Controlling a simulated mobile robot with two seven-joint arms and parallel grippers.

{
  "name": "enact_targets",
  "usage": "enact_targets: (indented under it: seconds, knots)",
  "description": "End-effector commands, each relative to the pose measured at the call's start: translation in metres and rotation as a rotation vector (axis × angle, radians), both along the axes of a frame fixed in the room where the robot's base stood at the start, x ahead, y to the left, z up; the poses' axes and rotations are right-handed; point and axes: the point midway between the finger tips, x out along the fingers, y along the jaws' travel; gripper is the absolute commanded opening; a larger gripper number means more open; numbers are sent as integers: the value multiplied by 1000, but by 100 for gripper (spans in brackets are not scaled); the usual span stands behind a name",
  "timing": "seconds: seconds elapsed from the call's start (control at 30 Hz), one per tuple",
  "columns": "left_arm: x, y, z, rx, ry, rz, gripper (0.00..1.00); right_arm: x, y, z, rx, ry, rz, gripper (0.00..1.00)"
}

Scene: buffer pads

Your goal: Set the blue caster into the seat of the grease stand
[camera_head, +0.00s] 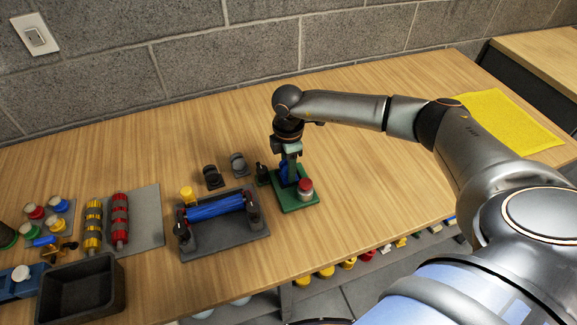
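The green grease stand (298,205) sits on the bench in the middle of the view, with a red-capped pot (305,189) at its front right. My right gripper (290,172) points down over the stand, its fingers low and close to it. A blue part, which looks like the blue caster (283,173), shows at the fingers, just above the stand's base. The fingers and wrist cover much of it and hide the seat. I cannot tell whether the fingers grip the caster or whether it rests in the seat. My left gripper is out of view.
Red and yellow rollers (120,220) and a black bin (82,291) lie farther left. The bench right of the stand is clear up to a yellow cloth (510,120).

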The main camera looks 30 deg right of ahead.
Motion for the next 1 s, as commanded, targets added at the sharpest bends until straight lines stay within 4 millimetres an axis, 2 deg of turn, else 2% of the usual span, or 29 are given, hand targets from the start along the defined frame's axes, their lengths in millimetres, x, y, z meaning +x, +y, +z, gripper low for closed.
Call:
enact_targets:
  seconds: [0.03, 0.27, 0.6, 0.77, 1.0]
  knots:
    - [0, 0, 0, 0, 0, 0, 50, 0, 0, 0, 1, -1, 0, 47]
    - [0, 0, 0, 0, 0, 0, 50, 0, 0, 0, 0, 0, 0, 73]
    - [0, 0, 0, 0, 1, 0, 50, 0, 0, 5, 1, -1, 0, 74]
    - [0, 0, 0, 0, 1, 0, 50, 1, -1, 28, -1, -4, -1, 74]
    - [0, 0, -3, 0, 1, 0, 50, 1, 0, 81, 0, -5, 1, 74]
